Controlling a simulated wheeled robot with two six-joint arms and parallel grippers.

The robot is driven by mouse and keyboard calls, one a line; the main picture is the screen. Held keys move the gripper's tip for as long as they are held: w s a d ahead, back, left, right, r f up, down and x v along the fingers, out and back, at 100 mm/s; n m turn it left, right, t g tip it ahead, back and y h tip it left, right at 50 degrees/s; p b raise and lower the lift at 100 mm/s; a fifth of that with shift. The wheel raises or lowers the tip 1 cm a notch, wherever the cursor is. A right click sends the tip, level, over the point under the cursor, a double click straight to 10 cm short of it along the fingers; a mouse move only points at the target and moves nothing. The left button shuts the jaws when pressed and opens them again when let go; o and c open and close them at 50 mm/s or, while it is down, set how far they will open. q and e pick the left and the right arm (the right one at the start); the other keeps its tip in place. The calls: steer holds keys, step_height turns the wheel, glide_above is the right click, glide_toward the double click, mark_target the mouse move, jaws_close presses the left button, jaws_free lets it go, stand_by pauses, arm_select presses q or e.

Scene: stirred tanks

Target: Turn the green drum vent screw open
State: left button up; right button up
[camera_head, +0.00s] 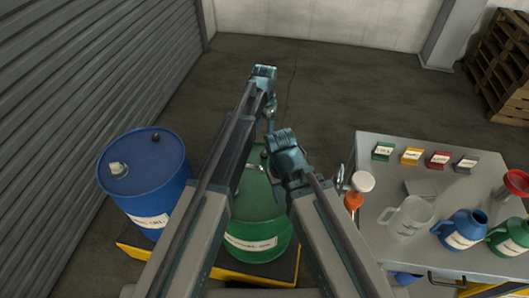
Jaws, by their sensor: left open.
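The green drum (262,232) stands in the middle of the view, with a white label on its front. My arms cross in front of it and hide much of its top. A small dark fitting (264,154) shows at the far part of its lid; I cannot tell whether this vent screw is open. My left gripper (270,118) is beyond the drum's far rim in the picture, open and apparently empty.
A blue drum (158,195) stands at left on the same yellow-edged black pallet (135,246). At right, a grey table (384,146) holds labelled coloured blocks (411,156), a clear jug (408,218), a blue jug (460,230) and a green jug (508,236).

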mark_target(265, 153)
arm_select(q)
step_height(265, 153, down, 13)
steer(key=b, duration=1.2)
steer(key=shift+b, duration=0.3)
jaws_close()
